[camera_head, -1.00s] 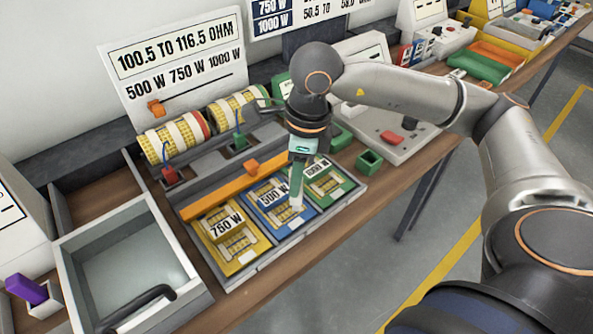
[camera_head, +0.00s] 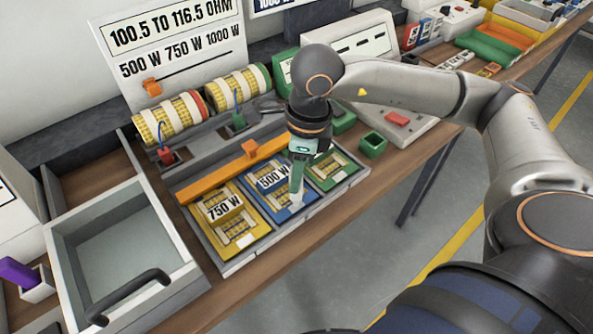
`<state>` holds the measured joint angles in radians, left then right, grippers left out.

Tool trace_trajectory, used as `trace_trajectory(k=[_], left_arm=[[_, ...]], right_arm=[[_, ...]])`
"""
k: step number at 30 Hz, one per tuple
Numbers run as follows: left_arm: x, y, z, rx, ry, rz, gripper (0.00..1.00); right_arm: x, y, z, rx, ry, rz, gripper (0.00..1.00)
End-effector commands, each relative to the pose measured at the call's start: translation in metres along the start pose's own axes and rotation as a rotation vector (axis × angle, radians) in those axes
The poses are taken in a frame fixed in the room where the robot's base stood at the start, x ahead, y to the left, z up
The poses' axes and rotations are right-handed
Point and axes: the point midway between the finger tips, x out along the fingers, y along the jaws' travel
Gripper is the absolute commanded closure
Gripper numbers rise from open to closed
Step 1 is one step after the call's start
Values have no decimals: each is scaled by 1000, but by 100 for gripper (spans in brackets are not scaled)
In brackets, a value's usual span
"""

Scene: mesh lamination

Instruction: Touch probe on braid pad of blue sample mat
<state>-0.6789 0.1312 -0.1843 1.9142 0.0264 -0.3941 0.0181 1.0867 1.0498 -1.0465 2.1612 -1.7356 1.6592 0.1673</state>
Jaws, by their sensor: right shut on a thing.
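My right gripper (camera_head: 301,158) is shut on a slim green probe with a pale tip (camera_head: 296,192) and holds it pointing down. The blue sample mat (camera_head: 253,188) lies in the middle of the grey tray, with a white 500 W label (camera_head: 273,177) and a tan braid pad (camera_head: 281,198). The probe tip is over the front right part of the blue mat, beside the braid pad in the picture. I cannot tell whether it touches. The probe hides part of the mat. My left gripper is not in view.
A yellow 750 W mat (camera_head: 245,225) lies left of the blue one and a green mat (camera_head: 335,172) right of it. An orange bar (camera_head: 215,180) runs behind them. Yellow coils (camera_head: 168,122) stand at the back. An open bin (camera_head: 70,232) with a black handle is at left.

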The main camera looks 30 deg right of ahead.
Motion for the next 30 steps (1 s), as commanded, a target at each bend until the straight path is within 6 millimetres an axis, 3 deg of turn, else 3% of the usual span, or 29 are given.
trace_trajectory(k=[30], left_arm=[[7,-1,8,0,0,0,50]], right_arm=[[9,0,-1,0,-1,0,100]])
